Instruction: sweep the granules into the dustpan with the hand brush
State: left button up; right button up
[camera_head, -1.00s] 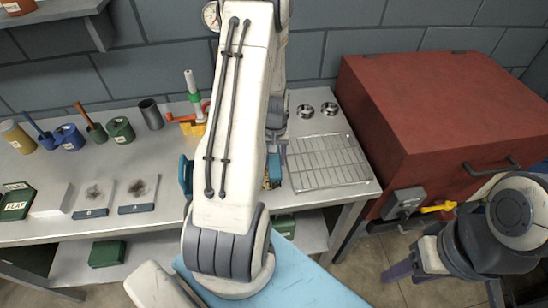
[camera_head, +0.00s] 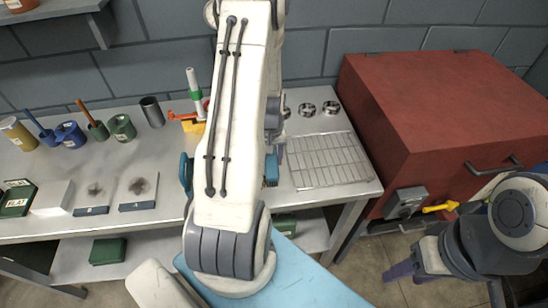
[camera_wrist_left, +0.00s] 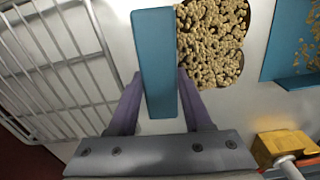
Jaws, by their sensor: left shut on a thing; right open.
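In the left wrist view, my left gripper (camera_wrist_left: 158,82) is shut on a teal block-shaped piece, the hand brush (camera_wrist_left: 154,40). A thick patch of tan granules (camera_wrist_left: 212,45) lies on the bench just right of the brush, against its side. The blue dustpan (camera_wrist_left: 281,50) is further right, partly cut off, with some granules on it. In the head view my left arm hides the granules and most of the dustpan and brush; a teal bit of the brush (camera_head: 271,170) shows right of the arm. My right gripper (camera_head: 398,274) is open and empty, low at the right, off the bench.
A wire rack (camera_head: 328,160) lies right of the brush in the head view, with metal rings (camera_head: 308,109) behind it. A yellow-based clamp-like tool (camera_head: 192,126) stands behind left. Cups, pads and boxes fill the left bench. A red cabinet (camera_head: 430,110) stands at the right.

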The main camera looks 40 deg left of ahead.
pick_arm(q)
jog(key=shift+s+f, duration=0.15)
jog(key=shift+s, duration=0.1)
jog(key=shift+s+a, duration=0.85)
jog(key=shift+s, duration=0.1)
jog(key=shift+s+a, duration=0.1)
jog(key=shift+s+a, duration=0.5)
jog(key=shift+p, duration=0.3)
jog(key=shift+s+a, duration=0.5)
